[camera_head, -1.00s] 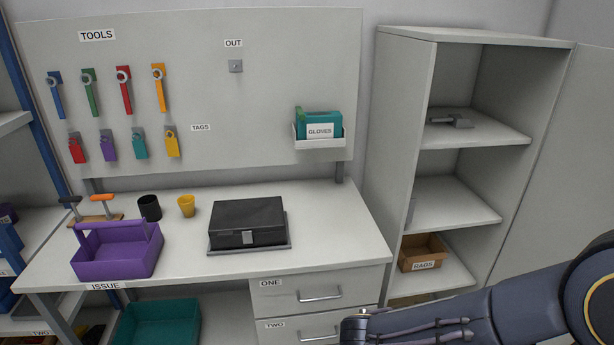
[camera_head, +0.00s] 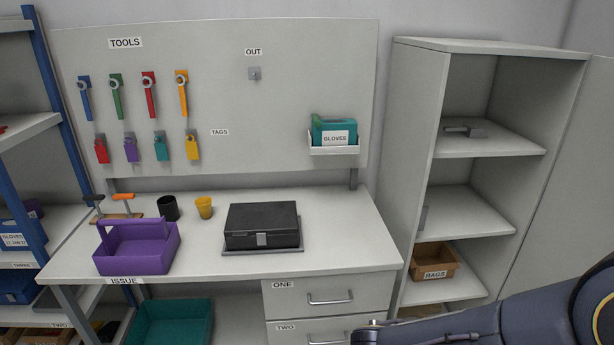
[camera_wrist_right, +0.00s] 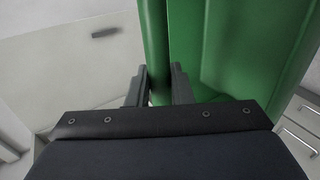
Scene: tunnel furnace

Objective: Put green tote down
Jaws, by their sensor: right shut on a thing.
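The green tote (camera_wrist_right: 235,50) fills the upper middle and right of the right wrist view, close to the camera. My right gripper (camera_wrist_right: 160,85) is shut on the tote's green edge, with one dark finger on each side of it. The rest of the tote is out of frame. The head view shows my right arm coming in at the lower right, but neither its gripper nor the green tote. My left gripper is in neither view.
A bench (camera_head: 347,225) holds a purple tote (camera_head: 137,255), a black cup (camera_head: 168,208), a yellow cup (camera_head: 204,208) and a black case (camera_head: 261,225). Its front right top is clear. A teal bin (camera_head: 172,322) sits below. An open cabinet (camera_head: 415,150) stands right, shelves (camera_head: 50,125) left.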

